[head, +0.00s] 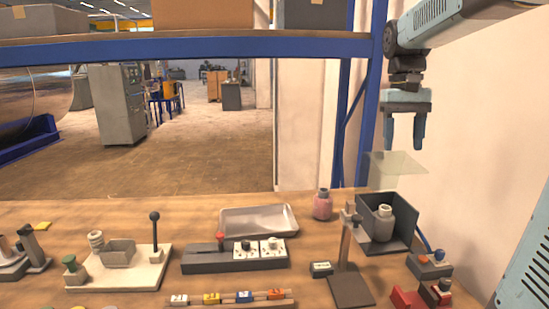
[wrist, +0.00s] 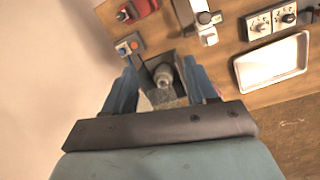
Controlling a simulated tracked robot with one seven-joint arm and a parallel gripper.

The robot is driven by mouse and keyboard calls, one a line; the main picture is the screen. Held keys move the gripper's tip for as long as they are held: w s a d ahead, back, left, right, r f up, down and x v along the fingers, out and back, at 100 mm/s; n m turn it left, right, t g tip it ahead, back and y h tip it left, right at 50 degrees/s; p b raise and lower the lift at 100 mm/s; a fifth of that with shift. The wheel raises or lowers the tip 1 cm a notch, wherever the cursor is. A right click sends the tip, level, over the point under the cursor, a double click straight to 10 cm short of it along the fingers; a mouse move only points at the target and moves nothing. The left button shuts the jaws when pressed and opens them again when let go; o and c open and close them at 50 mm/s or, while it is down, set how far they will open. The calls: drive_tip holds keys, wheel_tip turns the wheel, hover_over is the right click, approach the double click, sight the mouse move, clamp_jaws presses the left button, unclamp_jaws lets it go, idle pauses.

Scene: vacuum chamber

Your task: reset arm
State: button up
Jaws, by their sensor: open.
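My gripper (head: 404,148) hangs from my arm at the upper right of the head view, fingers pointing down. It is open and empty, well above the table. Below it is a dark open-fronted box (head: 402,217) with a grey bottle (head: 383,224) standing in it. A clear panel (head: 397,169) stands up over the box. In the wrist view the bottle (wrist: 163,75) shows from above between my spread fingers (wrist: 163,88), apart from them.
A blue-edged shelf (head: 190,48) runs overhead, left of my arm. A pale wall is at right.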

drive_tip(key=s+a+f+n+t, duration=0.1)
drive_tip(key=s+a+f+t, duration=0.1)
drive_tip(key=s, duration=0.6)
drive_tip(key=s+a+f+t, duration=0.3)
drive_tip(key=s+f+t, duration=0.2)
drive_tip(key=s, duration=0.3)
drive_tip(key=shift+f+n+y, duration=0.3)
drive_tip(key=shift+f+n, duration=0.1)
drive_tip(key=shift+f, duration=0.45)
drive_tip(key=shift+s, duration=0.1)
drive_tip(key=shift+c, duration=0.5)
